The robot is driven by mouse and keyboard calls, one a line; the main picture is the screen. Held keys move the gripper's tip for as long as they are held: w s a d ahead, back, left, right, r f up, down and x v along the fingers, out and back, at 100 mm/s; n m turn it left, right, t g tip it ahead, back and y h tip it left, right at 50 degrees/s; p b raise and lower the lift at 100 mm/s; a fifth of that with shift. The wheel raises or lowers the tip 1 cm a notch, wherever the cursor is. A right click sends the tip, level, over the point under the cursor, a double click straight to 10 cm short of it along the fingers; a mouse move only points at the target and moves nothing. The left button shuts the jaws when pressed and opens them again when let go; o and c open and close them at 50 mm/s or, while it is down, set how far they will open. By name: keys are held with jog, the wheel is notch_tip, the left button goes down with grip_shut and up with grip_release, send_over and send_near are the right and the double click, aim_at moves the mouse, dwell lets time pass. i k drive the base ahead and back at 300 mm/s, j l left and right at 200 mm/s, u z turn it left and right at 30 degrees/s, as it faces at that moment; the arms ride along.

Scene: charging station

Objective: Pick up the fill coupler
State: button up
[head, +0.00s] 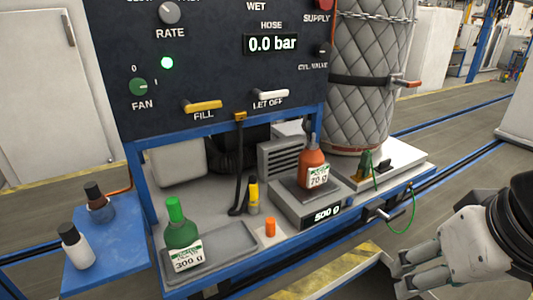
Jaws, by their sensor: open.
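A black hose (239,165) hangs from a small yellow fitting (240,116) under the control panel, and its lower end curls near the bench deck. Close to that end stands an upright yellow piece with a black top (253,196). I cannot tell for sure which of these parts is the fill coupler, or whether the yellow piece joins the hose. My gripper (398,274) is at the lower right, open and empty, with its fingers pointing left. It is well to the right of the hose and the yellow piece, apart from both.
A green bottle (182,238) stands on a grey tray. A red bottle (313,168) sits on a scale (310,205) reading 500 g. An orange cap (270,227) is on the deck. Two bottles stand on a blue side shelf (112,250). A quilted cylinder (370,80) stands right.

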aim_at(253, 201)
jog(key=i+l, duration=0.1)
jog(key=i, duration=0.35)
jog(key=i+l, duration=0.15)
jog(key=i, duration=0.3)
jog(key=i+l, duration=0.1)
jog(key=i, duration=0.35)
